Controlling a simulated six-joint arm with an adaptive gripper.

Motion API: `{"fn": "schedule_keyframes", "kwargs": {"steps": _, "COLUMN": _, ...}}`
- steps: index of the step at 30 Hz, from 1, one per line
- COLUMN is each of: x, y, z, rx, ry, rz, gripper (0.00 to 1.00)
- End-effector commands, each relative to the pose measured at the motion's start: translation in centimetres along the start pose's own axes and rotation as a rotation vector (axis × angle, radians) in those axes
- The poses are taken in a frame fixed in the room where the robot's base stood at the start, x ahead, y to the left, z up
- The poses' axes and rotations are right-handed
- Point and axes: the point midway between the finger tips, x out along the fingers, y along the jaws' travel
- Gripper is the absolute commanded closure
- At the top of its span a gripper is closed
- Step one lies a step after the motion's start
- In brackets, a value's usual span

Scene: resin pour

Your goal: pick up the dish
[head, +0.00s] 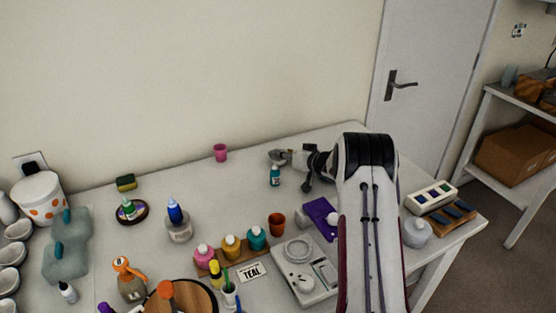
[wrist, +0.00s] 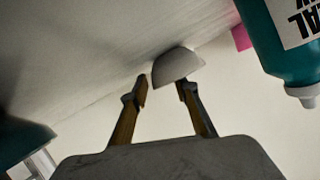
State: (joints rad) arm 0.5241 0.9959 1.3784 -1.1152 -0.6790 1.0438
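The dish is a small pale grey bowl (wrist: 178,66), seen just past my fingertips in the wrist view. In the head view the dish (head: 275,157) is at the back of the table, partly hidden by my gripper (head: 289,156). In the wrist view my gripper (wrist: 163,90) has its two fingers apart, with a clear gap between them. The right fingertip overlaps the dish's lower edge. The dish's left part lines up with the gap. I cannot tell whether a finger touches it.
A teal bottle (head: 275,176) stands close in front of the dish and looms at the right of the wrist view (wrist: 285,45). A pink cup (head: 220,153) stands to the left.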

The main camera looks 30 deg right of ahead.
Motion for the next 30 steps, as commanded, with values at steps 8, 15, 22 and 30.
{"fn": "schedule_keyframes", "kwargs": {"steps": 8, "x": -0.03, "y": 0.01, "z": -0.02, "rx": 0.000, "ry": 0.000, "rz": 0.000, "gripper": 0.71}}
{"fn": "schedule_keyframes", "kwargs": {"steps": 15, "x": -0.04, "y": 0.01, "z": -0.02, "rx": 0.000, "ry": 0.000, "rz": 0.000, "gripper": 1.00}}
{"fn": "schedule_keyframes", "kwargs": {"steps": 22, "x": -0.04, "y": 0.01, "z": -0.03, "rx": -0.001, "ry": 0.000, "rz": 0.000, "gripper": 1.00}}
{"fn": "schedule_keyframes", "kwargs": {"steps": 30, "x": -0.31, "y": -0.22, "z": -0.74, "rx": -0.003, "ry": 0.001, "rz": -0.001, "gripper": 1.00}}
